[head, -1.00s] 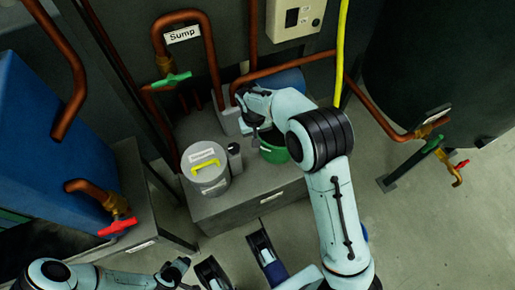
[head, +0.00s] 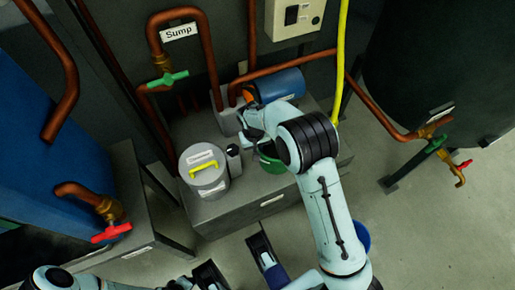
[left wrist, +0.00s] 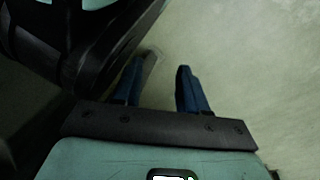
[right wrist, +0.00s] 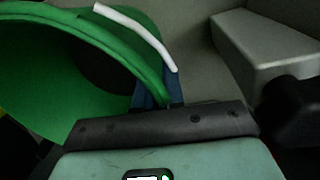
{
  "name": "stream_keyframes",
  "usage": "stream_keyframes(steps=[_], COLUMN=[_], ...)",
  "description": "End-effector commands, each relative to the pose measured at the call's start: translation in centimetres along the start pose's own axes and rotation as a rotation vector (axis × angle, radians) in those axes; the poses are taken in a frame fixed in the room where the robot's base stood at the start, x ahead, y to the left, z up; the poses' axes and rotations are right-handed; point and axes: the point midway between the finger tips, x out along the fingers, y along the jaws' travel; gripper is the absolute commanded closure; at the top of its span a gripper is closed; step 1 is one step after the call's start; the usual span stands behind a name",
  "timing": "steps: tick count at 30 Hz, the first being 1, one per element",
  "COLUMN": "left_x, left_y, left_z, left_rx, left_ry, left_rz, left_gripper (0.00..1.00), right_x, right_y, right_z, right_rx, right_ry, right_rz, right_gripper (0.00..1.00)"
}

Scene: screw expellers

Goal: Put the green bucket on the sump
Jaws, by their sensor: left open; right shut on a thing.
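The green bucket (head: 270,163) is largely hidden behind my right arm in the head view. It fills the upper left of the right wrist view (right wrist: 50,75), with a white strip along its rim. My right gripper (right wrist: 160,88) is shut on the bucket's rim, so the bucket appears tilted in that view. In the head view the bucket is over the low grey box (head: 235,212), below the Sump sign (head: 179,31); I cannot tell whether it touches the box. My left gripper (left wrist: 160,85) is open and empty above bare floor.
A grey canister (head: 204,180) with a yellow handle stands on the grey box, left of the bucket. A blue cylinder (head: 276,86) lies behind. Copper pipes (head: 208,50) and a green-handled valve (head: 167,78) are at the back. A blue tank (head: 50,140) is left.

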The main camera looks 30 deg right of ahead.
Motion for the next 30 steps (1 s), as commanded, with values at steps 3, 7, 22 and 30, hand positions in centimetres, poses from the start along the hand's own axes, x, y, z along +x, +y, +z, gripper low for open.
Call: stream_keyframes(steps=[3, 7, 22, 30], left_x=[0.1, 0.1, -1.1, -3.7], left_y=[-0.1, -0.1, 1.0, 3.5], left_z=[0.1, 0.1, -1.1, -3.9], left_rx=[-0.001, -0.001, 0.011, 0.036], left_ry=[-0.004, -0.005, 0.04, 0.14], left_rz=[-0.002, -0.002, 0.018, 0.063], left_gripper=[0.57, 0.57, 0.57, 0.57], right_x=[0.2, 0.3, -2.7, -8.7], right_y=[0.0, 0.0, -0.1, 0.0], right_z=[-0.1, 0.0, -0.1, 0.0], right_rx=[0.0, 0.0, 0.0, -0.001], right_ry=[0.002, 0.0, 0.004, 0.004], right_rz=[0.0, 0.0, -0.003, -0.002], right_gripper=[1.0, 0.66, 0.66, 0.66])
